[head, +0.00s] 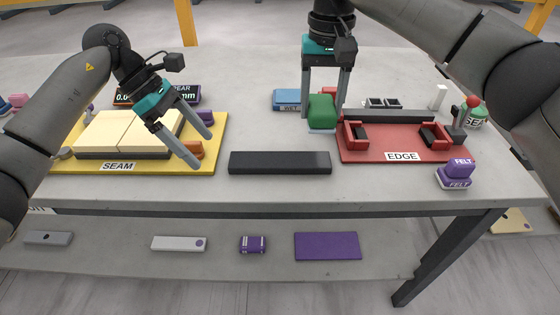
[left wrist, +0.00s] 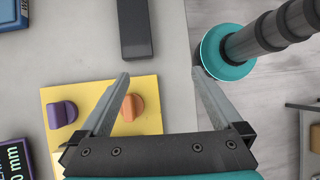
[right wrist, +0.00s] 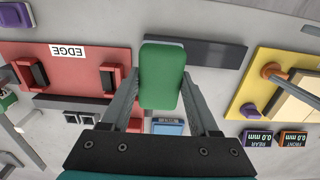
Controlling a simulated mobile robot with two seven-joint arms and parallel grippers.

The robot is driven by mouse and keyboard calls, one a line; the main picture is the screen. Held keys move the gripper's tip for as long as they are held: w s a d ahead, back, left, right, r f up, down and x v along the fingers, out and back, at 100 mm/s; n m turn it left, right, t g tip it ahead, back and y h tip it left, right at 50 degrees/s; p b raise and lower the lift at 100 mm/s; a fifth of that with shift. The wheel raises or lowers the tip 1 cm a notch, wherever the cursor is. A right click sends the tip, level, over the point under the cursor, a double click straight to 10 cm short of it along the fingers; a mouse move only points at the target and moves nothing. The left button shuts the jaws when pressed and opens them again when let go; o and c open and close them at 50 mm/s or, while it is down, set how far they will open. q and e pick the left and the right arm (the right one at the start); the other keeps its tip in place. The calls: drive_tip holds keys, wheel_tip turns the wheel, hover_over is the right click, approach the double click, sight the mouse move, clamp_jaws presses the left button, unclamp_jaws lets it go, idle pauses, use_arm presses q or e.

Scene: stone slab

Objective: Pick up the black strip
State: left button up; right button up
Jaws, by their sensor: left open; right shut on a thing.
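A long black strip (head: 280,162) lies flat near the front edge of the slab table, between the yellow SEAM board and the red EDGE board. It also shows in the left wrist view (left wrist: 135,28) and the right wrist view (right wrist: 212,53). My left gripper (head: 203,149) is open and empty, above the right side of the yellow board, left of the strip; its jaws show apart in the left wrist view (left wrist: 161,76). My right gripper (head: 323,108) is shut on a green block (right wrist: 161,75) with a pale base, behind the strip's right end.
The yellow board (head: 190,166) carries cream slabs and an orange knob. A purple FELT block (head: 458,172) stands at front right. A blue WET pad (head: 286,100) lies behind. A lower shelf (head: 215,263) holds several items.

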use_arm(q)
drive_tip(key=t+y, duration=0.1)
drive_tip(key=y, duration=0.1)
approach(250, 159)
drive_tip(key=x, duration=0.8)
drive_tip(key=shift+f, duration=0.25)
drive_tip(key=shift+c, duration=0.4)
clamp_jaws()
drive_tip(key=shift+r, duration=0.1)
